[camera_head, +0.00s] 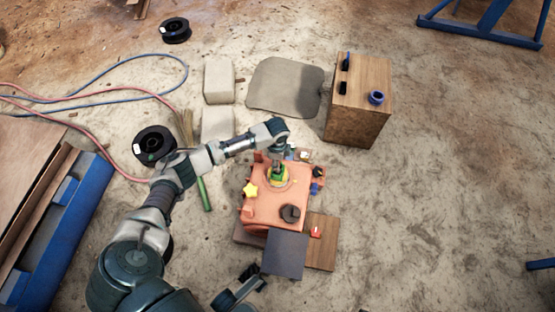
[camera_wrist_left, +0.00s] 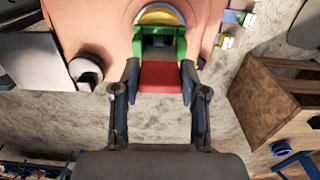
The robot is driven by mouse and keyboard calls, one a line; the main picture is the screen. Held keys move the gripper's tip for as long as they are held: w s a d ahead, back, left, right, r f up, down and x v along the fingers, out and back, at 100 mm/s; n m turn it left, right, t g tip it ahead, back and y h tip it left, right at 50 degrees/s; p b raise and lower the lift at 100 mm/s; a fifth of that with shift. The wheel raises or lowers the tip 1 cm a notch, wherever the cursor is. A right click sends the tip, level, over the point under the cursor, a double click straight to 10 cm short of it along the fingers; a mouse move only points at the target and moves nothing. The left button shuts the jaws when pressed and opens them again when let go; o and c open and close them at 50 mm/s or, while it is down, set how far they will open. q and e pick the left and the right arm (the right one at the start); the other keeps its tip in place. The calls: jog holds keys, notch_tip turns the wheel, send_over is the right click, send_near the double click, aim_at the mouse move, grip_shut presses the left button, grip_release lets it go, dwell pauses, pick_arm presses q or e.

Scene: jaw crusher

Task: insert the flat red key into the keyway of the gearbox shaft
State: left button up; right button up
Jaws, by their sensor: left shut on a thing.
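My left gripper (camera_head: 278,164) points down at the top of the orange gearbox (camera_head: 262,206). In the left wrist view, its two dark fingers (camera_wrist_left: 160,76) stand on either side of the flat red key (camera_wrist_left: 161,77) and are shut on it. The key's far end faces a green U-shaped part with a dark slot (camera_wrist_left: 160,48), in front of a yellow round part (camera_wrist_left: 159,17) on the gearbox (camera_wrist_left: 92,25). Whether the key touches the slot is unclear. What looks like my right gripper (camera_head: 257,279) is at the lower edge of the head view, small and dark.
A yellow star knob (camera_head: 250,190) and a dark round part (camera_head: 290,213) sit on the gearbox. A small red piece (camera_head: 316,232) lies on a wooden board (camera_head: 322,254) beside a grey plate (camera_head: 285,254). A wooden box (camera_head: 357,112) stands behind right.

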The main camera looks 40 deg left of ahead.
pick_arm(q)
jog(key=shift+f+b, duration=0.4)
jog(key=shift+f, duration=1)
jog(key=o, duration=1.4)
jog(key=shift+c, duration=0.2)
jog(key=shift+r, duration=0.1)
jog(key=shift+r, duration=0.3)
notch_tip(320, 180, up, 11)
jog(key=shift+r, duration=0.1)
